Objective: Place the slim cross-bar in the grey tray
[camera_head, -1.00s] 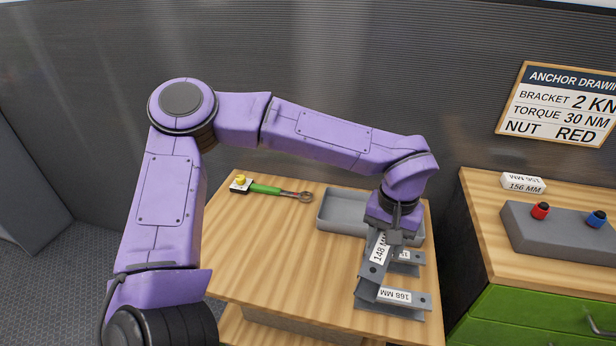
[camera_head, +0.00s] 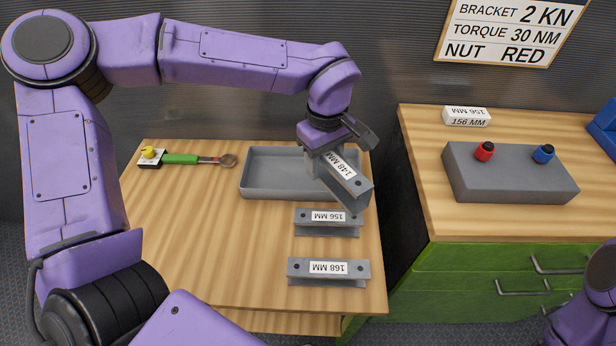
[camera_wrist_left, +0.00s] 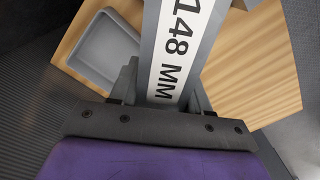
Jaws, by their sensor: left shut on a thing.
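My left gripper (camera_head: 322,162) is shut on a grey cross-bar labelled 148 MM (camera_head: 350,183). The bar is held tilted above the right end of the grey tray (camera_head: 262,187), and its near end reaches past the tray's front right corner. In the left wrist view the bar (camera_wrist_left: 178,45) runs away between the fingers, with the tray (camera_wrist_left: 100,50) at its left. The visible part of the tray is empty; its right end is hidden behind the bar and gripper. My right gripper is out of view.
Grey bars labelled 156 MM (camera_head: 328,229) and 168 MM (camera_head: 328,272) lie in front of the tray. A green-handled wrench (camera_head: 190,159) lies left of it. A grey block with red and blue knobs (camera_head: 510,176) stands on the right cabinet. The left table front is clear.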

